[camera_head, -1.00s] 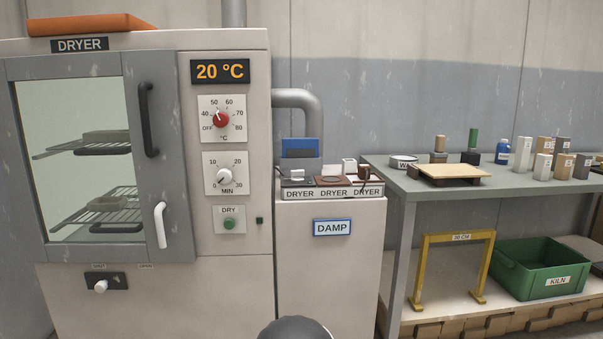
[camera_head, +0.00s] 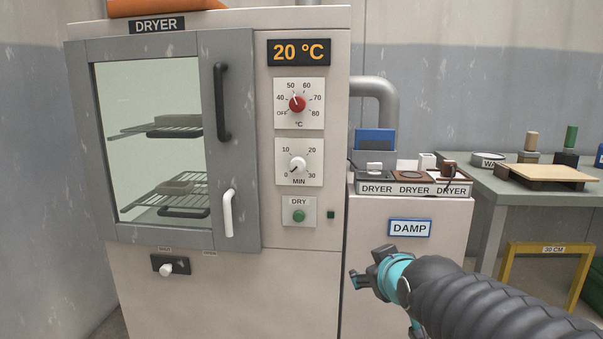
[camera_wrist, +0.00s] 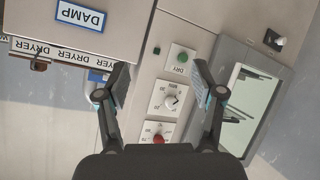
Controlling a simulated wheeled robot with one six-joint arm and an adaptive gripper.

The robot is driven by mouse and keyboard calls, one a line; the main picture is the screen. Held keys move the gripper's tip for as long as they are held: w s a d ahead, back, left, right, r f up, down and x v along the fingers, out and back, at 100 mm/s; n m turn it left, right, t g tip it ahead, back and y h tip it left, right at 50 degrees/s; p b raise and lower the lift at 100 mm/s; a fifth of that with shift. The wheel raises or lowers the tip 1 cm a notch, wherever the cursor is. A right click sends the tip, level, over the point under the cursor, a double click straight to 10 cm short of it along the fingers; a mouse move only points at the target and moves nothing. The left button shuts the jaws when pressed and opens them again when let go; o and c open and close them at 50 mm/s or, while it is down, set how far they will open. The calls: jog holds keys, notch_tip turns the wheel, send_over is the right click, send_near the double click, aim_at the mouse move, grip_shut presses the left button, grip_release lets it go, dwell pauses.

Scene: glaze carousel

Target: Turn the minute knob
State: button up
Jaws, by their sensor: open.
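The minute knob (camera_head: 297,165) is a small white round knob on a square plate marked 0, 10, 20, 30 and MIN. Its pointer aims at the lower left, near 0. It sits on the dryer front, below the red temperature knob (camera_head: 297,104) and above the green DRY button (camera_head: 299,216). My gripper (camera_head: 366,281) is open and empty, below and right of the knob, in front of the cabinet. In the wrist view the minute knob (camera_wrist: 171,101) shows between the open fingers of my gripper (camera_wrist: 160,88), some distance beyond them.
The dryer door (camera_head: 157,145) is closed, with a dark upper handle and a white lower handle (camera_head: 228,213). A display reads 20 °C. Right of the panel is a DAMP cabinet (camera_head: 410,228) with small items on top. A grey table (camera_head: 500,192) stands further right.

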jog(key=w+a+r+n+t+y+b, duration=0.1)
jog(key=w+a+r+n+t, duration=0.1)
jog(key=w+a, duration=0.3)
jog(key=w+a+r+n+t+y+b, duration=0.1)
jog(key=w+a+r+n+t, duration=0.15)
jog(key=w, duration=0.35)
jog(key=n+t+y, duration=0.2)
jog(key=n+t, duration=0.1)
send_near(298, 168)
jog(key=shift+m+t, duration=0.25)
jog(key=p+x, duration=0.2)
jog(key=x, duration=0.9)
jog(key=shift+f, duration=0.15)
jog(key=c, duration=1.1)
